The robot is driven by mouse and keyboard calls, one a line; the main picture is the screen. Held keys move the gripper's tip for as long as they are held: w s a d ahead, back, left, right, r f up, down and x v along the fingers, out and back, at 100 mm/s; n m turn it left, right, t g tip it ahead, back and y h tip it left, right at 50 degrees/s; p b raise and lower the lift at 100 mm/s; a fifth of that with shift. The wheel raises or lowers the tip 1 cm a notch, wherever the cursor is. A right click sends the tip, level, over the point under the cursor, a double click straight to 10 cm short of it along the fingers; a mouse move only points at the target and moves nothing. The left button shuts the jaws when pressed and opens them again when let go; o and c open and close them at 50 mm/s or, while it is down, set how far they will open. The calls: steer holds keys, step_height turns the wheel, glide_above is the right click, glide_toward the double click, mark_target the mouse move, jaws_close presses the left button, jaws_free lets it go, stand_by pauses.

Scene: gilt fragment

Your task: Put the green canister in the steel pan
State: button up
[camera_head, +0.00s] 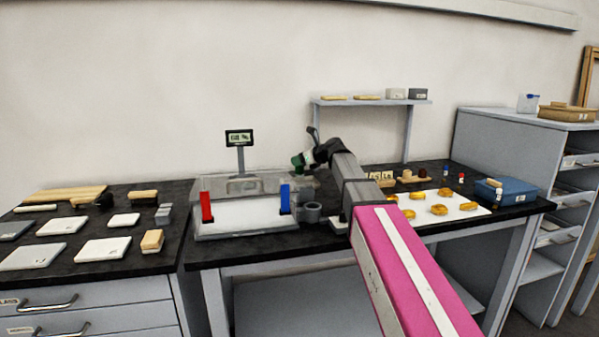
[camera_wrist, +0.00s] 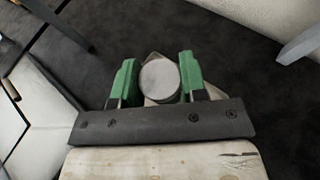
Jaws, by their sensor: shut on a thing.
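My gripper (camera_head: 304,160) is raised above the back of the middle bench, right of the small display, and tilted. In the wrist view its two green fingers (camera_wrist: 158,82) are shut on a round thing with a flat pale-grey top (camera_wrist: 160,77), which I take to be the green canister. Its sides are mostly hidden by the fingers, so its body colour does not show clearly. A pale angular shape shows just behind it. The steel pan cannot be made out for sure; a clear-walled unit with a white floor (camera_head: 240,214) stands on the bench left of my gripper.
A display (camera_head: 239,138) rises behind. Yellow pieces lie on a white sheet (camera_head: 424,216) at right, near a blue box (camera_head: 506,191).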

mark_target(303, 168)
step_height(303, 168, down, 4)
steer(key=shift+f, duration=0.1)
stand_by(0.4)
steer(key=o, duration=0.9)
steer(key=shift+o, duration=0.2)
steer(key=v, duration=1.2)
